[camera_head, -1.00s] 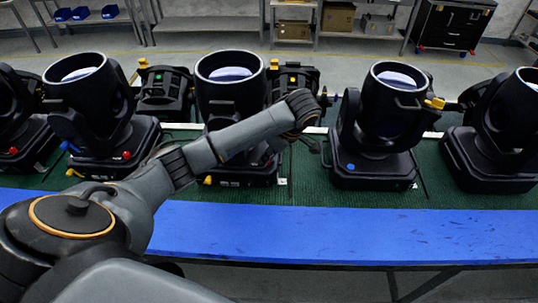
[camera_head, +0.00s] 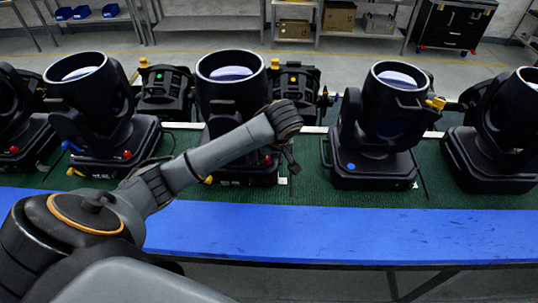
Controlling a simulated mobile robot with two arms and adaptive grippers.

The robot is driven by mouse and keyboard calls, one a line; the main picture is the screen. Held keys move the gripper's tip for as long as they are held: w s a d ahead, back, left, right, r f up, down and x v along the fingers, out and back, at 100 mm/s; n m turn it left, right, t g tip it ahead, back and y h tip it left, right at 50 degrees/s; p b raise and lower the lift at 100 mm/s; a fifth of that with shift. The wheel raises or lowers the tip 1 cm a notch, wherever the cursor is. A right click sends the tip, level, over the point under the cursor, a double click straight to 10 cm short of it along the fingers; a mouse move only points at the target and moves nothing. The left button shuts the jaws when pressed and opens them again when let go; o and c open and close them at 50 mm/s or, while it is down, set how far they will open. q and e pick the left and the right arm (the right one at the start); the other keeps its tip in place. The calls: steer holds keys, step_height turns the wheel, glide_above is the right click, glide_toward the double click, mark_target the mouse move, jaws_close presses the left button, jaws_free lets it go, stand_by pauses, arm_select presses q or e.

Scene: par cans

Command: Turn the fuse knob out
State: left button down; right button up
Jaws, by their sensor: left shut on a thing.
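My left arm reaches in from the left to the middle moving-head light (camera_head: 230,85), on the green mat. Its wrist is in front of the right side of that light, and my left gripper (camera_head: 290,160) points down and away beside its base. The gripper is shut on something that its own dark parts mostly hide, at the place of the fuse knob. A small red spot (camera_head: 267,159) shows on the base just left of the gripper. My right gripper is not in view.
Similar lights stand close on both sides, one at left (camera_head: 85,100) and one at right (camera_head: 385,110), with red, blue and yellow knobs. Dark units stand behind them. The blue front strip (camera_head: 330,230) of the table is clear.

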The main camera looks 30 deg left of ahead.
arm_select(q)
steer(key=m+h, duration=0.1)
steer(key=m, duration=0.2)
steer(key=m+t, duration=0.1)
steer(key=m, duration=0.1)
steer(key=shift+s+a+m+t+h, duration=0.2)
steer(key=shift+m+t+h, duration=0.1)
steer(key=shift+m+h, duration=0.1)
stand_by(0.4)
steer(key=c, duration=1.2)
jaws_free()
steer(key=v, duration=1.2)
steer(key=shift+w, duration=0.1)
